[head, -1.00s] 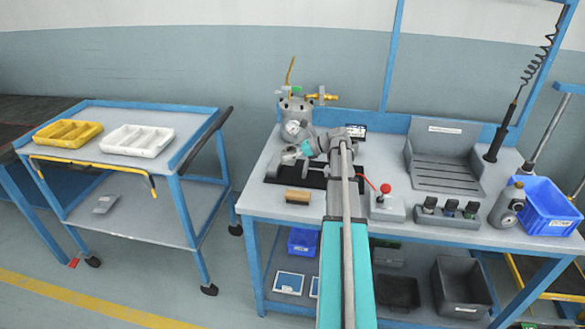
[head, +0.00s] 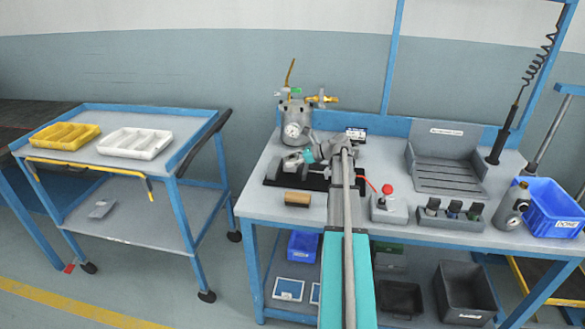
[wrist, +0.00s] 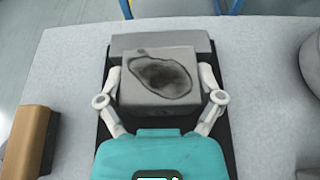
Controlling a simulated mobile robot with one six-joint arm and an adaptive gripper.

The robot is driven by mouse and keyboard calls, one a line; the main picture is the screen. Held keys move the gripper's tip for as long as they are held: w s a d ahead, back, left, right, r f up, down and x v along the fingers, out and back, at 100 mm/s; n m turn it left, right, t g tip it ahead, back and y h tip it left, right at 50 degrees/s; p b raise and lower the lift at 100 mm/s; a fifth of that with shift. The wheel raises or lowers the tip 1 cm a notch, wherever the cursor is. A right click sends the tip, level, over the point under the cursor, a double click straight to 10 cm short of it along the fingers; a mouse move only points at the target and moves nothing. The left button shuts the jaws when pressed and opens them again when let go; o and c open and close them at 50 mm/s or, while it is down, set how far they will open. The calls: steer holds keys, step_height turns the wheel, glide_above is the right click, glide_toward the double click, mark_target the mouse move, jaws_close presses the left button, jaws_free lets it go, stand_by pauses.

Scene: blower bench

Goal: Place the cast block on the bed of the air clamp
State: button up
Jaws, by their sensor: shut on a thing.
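The cast block (wrist: 158,80) is a grey block with a dark, outlined stain on its upper face. My gripper (wrist: 160,92) is shut on it, with one finger on each side. In the head view my gripper (head: 308,157) reaches left from the end of my arm, over the air clamp (head: 276,181). The clamp has a long black base on the bench; its black base (wrist: 107,142) also shows under the block in the wrist view. A plain grey block-like part (wrist: 160,42) lies just beyond the cast block. I cannot tell whether the cast block touches the bed.
A brown block (head: 297,199) lies in front of the clamp; a grey tank (head: 295,112) with a gauge stands behind. A red-knobbed lever box (head: 388,209) is to the right. The bench between holds some free room. A trolley (head: 190,125) with trays stands left.

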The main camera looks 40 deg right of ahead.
steer(key=shift+f+b, duration=0.65)
steer(key=shift+f, duration=0.35)
steer(key=shift+f, duration=0.1)
steer(key=o, duration=1.1)
steer(key=shift+c, duration=0.2)
steer(key=shift+r, duration=0.2)
steer(key=shift+s+d+r, duration=0.15)
steer(key=shift+p+v, duration=1.45)
steer(key=shift+v, duration=2.05)
